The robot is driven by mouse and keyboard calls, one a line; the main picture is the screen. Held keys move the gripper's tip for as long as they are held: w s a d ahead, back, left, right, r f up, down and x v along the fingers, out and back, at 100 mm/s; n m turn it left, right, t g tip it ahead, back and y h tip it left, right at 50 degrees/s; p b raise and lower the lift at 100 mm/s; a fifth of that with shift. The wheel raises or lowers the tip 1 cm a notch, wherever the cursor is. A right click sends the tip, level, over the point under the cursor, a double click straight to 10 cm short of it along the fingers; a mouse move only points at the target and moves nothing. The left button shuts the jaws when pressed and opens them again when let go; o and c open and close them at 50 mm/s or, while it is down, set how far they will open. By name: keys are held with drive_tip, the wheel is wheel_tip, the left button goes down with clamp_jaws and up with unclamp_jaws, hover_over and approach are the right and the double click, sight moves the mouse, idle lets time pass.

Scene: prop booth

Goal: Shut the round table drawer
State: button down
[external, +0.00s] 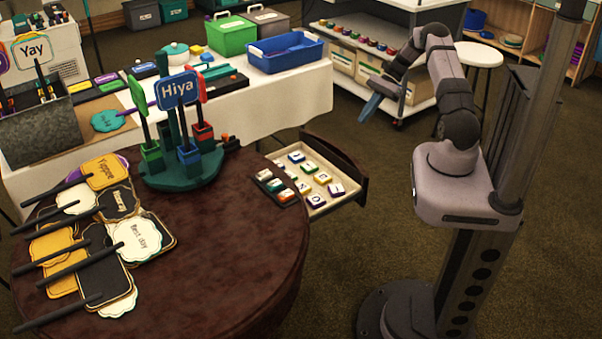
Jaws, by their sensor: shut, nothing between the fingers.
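The round table (225,235) has a dark reddish-brown top and stands at the left front. Its drawer (357,187) is pulled out on the table's right side, toward my arm. My gripper (371,107) is shut and empty. It points down and left in the air, above and beyond the drawer in the picture, apart from it. The drawer's far inner end is hidden under the tabletop.
A green stand with a "Hiya" sign (177,90) and several paddle signs (137,238) stand or lie on the round table. A white-clothed table (290,100) with bins is behind. A white shelf cart (395,80) and stool (480,54) are at the back. Carpet right of the drawer is clear.

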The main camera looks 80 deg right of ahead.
drive_tip(key=shift+w+a+f+p, duration=0.3)
drive_tip(key=shift+w+a+f, duration=0.6)
drive_tip(key=shift+w+a, duration=0.25)
drive_tip(key=shift+w+a+f+p, duration=0.3)
drive_tip(key=shift+w+a+f, duration=0.65)
drive_tip(key=shift+w+a, duration=0.15)
drive_tip(key=shift+w+a+f+p, duration=0.3)
drive_tip(key=shift+w+a+f, duration=0.6)
drive_tip(key=shift+w+a, duration=0.25)
drive_tip(key=w+a, duration=1.6)
drive_tip(key=shift+w+a, duration=0.2)
